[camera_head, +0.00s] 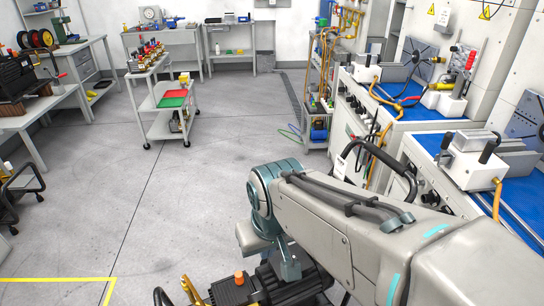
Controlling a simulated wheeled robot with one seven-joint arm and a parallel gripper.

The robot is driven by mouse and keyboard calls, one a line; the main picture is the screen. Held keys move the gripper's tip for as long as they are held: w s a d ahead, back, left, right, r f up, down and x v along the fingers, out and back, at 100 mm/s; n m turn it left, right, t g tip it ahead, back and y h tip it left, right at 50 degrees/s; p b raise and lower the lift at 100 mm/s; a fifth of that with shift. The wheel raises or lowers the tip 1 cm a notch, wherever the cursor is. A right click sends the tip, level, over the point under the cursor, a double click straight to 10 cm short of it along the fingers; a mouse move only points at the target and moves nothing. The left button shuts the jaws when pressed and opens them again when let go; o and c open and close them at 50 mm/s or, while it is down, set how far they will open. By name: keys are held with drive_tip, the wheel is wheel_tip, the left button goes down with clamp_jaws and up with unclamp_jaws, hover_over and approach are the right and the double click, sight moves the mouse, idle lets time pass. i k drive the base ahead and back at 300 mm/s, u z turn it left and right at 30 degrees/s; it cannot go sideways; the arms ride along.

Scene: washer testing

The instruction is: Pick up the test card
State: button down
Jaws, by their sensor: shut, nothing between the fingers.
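I cannot make out a test card for certain in the head view. My arm reaches in from the lower right and bends down at a teal joint, far in the foreground from the cart. My gripper's fingers do not show; the arm's lower end is out of sight.
A blue-topped test bench (431,110) with fixtures runs along the right, close to my arm. A black machine with an orange cap (239,277) is below the arm. Workbenches (167,40) line the back and left. Open grey floor (130,205) lies in the middle left.

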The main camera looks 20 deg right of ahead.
sight(340, 167)
drive_tip(key=u, duration=0.15)
drive_tip(key=k, duration=0.85)
drive_tip(key=z, duration=1)
drive_tip(key=i, duration=1)
drive_tip(key=u, duration=0.9)
drive_tip(key=k, duration=1)
drive_tip(key=z, duration=0.65)
drive_tip(key=i, duration=1)
